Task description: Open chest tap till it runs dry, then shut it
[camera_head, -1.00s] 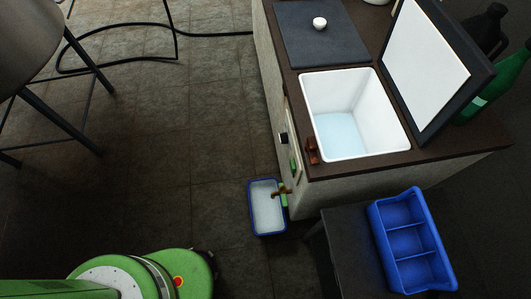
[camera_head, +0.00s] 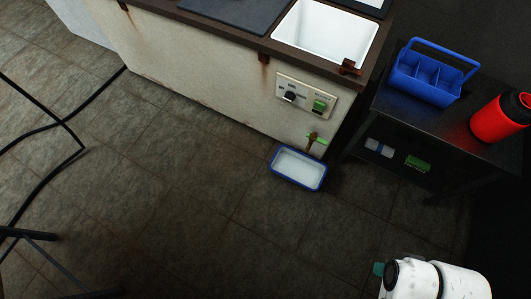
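The chest is the pale, rust-stained cabinet (camera_head: 200,75) at the top, with an open white basin (camera_head: 325,32) in its dark top. Its inside looks plain white, and I cannot tell whether liquid lies in it. A blue-rimmed tray (camera_head: 298,183) stands on the floor just below the tap, pale inside. My gripper is not in view.
A control panel (camera_head: 306,97) sits on the chest front. A dark table (camera_head: 432,125) at the right carries a blue divided caddy (camera_head: 428,82) and a red canister (camera_head: 500,118). A scuffed white object (camera_head: 436,280) is bottom right. Middle floor is clear.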

